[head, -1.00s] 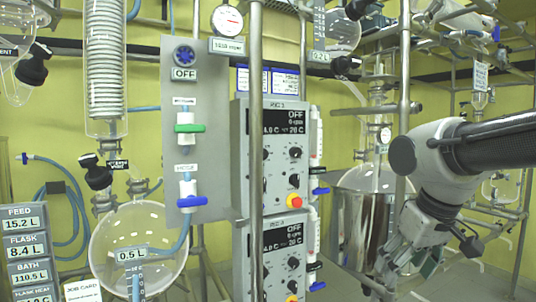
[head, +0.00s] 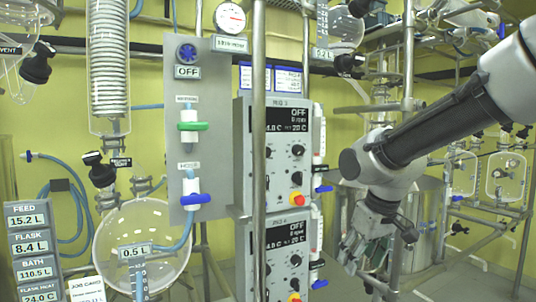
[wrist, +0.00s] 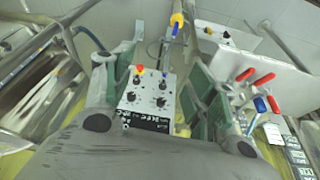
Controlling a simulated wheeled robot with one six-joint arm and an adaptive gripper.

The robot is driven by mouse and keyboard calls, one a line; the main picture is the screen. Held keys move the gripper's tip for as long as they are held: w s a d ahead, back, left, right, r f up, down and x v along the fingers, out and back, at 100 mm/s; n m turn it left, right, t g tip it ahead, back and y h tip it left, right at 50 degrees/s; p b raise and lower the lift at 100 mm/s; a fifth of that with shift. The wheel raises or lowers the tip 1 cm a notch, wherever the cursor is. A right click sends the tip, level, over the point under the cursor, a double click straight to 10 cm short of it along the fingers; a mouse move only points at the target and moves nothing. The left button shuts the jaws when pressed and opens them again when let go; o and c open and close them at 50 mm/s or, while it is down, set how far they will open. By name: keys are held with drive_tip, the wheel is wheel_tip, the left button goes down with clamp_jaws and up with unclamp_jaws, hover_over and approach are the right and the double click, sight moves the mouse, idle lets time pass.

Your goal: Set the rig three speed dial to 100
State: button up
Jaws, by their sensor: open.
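The rig three control box (head: 272,140) is the upper of two stacked grey boxes in the head view. Its black display (head: 288,128) reads OFF and 0 rpm. Dark knobs (head: 297,150) sit below the display, with a red-and-yellow button (head: 296,198) lower down. A metal post hides part of the left knobs, and I cannot read which knob is speed. My gripper (head: 366,255) is open and empty, right of the boxes and lower than the rig three knobs. In the wrist view a control box (wrist: 148,95) shows upside down between my open fingers (wrist: 150,75), apart from them.
A second control box (head: 284,250) stands directly below. A vertical metal post (head: 258,100) passes in front of the boxes. White fittings with blue handles (head: 322,189) line their right side. A steel vessel (head: 425,210) stands behind my arm. A valve panel (head: 190,130) is at left.

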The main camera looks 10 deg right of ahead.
drive_tip(key=w+a+r+n+t+y, duration=0.1)
drive_tip(key=w+a+n+t, duration=0.3)
drive_tip(key=w, duration=0.9)
drive_tip(key=t+y, duration=0.4)
drive_tip(key=t, duration=0.5)
approach(267, 152)
drive_tip(key=w, duration=0.2)
drive_tip(key=x, duration=0.7)
drive_tip(key=shift+a, duration=0.35)
drive_tip(key=c, duration=1)
